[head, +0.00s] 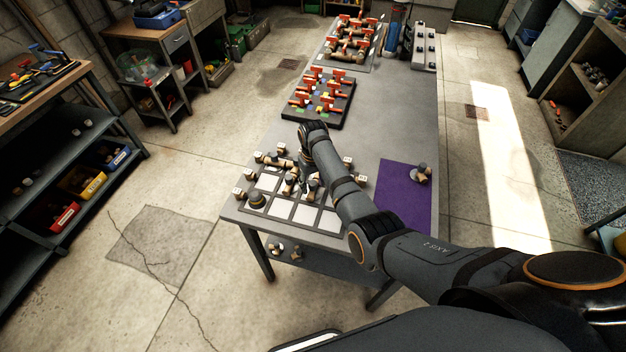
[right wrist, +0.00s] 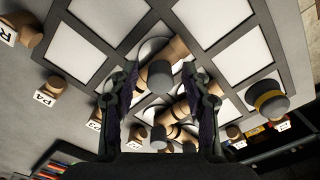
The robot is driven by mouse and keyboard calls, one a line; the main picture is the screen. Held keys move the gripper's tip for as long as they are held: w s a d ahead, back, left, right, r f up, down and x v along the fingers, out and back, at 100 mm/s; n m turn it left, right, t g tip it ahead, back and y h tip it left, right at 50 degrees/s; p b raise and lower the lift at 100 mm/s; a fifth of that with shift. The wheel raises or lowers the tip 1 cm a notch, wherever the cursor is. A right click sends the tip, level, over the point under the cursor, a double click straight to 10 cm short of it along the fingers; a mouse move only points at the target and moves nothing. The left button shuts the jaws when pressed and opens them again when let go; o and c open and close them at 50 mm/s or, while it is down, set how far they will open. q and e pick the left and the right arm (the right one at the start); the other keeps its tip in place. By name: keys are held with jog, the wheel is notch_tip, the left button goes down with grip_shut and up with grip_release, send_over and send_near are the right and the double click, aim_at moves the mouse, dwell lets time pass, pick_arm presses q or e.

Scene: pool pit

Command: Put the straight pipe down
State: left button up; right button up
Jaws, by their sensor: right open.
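The right gripper (head: 309,190) is low over the sorting tray (head: 305,214) on the workbench, partly hidden by my arm. In the right wrist view the right gripper (right wrist: 162,72) is open, with its two dark fingers apart. Tan and grey pipe pieces show between and beyond the fingers. The nearest is a tan piece with a grey end (right wrist: 158,76), lying over the tray's white cells. Another tan and grey piece (right wrist: 185,110) lies closer to the palm. I cannot tell which is the straight pipe, or whether a finger touches one. The left gripper is not in view.
A purple mat (head: 405,200) with a fitting (head: 421,174) lies right of the tray. A dark board with red-handled valves (head: 320,97) stands behind. A yellow-banded grey fitting (head: 256,201) sits at the tray's left corner. Labelled fittings (head: 272,158) line the tray's edges. Several tray cells are empty.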

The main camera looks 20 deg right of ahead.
aim_at(313, 183)
notch_tip(313, 183, up, 12)
jog(key=b, duration=0.1)
jog(key=shift+b, duration=0.3)
dwell(0.3)
